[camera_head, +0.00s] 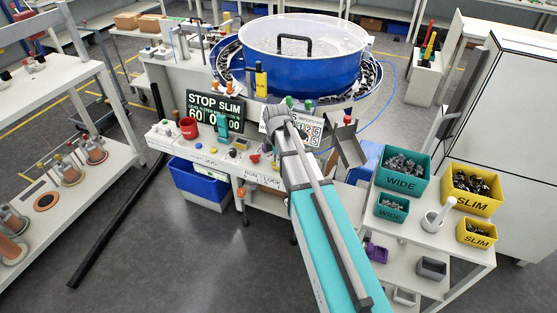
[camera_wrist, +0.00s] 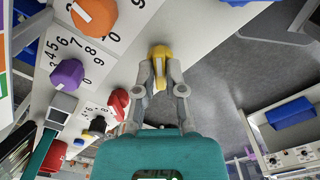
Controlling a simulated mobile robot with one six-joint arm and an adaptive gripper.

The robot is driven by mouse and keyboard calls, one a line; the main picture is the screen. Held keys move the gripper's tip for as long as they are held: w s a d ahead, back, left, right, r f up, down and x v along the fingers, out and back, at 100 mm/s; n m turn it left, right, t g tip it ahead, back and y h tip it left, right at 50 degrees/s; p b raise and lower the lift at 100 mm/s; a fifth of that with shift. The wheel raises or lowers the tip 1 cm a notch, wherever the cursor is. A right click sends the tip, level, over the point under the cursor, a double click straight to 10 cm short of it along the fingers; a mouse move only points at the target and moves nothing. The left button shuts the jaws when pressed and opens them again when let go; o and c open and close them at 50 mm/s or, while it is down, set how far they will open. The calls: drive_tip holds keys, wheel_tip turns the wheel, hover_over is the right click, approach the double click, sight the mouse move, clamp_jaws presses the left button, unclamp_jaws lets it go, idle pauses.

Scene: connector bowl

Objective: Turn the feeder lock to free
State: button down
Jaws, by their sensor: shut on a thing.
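In the wrist view my gripper (camera_wrist: 160,60) is shut on a yellow handle-like piece (camera_wrist: 159,50), with one finger on each side of it. The piece stands by the edge of the white console; its base is mostly hidden, and I cannot read its position or confirm that it is the feeder lock. In the head view my arm reaches over the right part of the white console (camera_head: 165,137) and hides my fingers. Run and lock lettering shows on the console's front face, beside an orange knob (camera_head: 241,192).
A blue feeder bowl (camera_head: 305,65) stands behind the console. Teal bins (camera_head: 402,182) and yellow bins (camera_head: 470,200) stand at right. Open floor lies in front.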

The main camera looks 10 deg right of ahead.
drive_tip(key=shift+s+a, duration=0.15)
drive_tip(key=shift+s, duration=0.1)
drive_tip(key=c, duration=0.7)
unclamp_jaws()
drive_tip(key=shift+w, duration=0.1)
drive_tip(key=shift+w+r, duration=0.1)
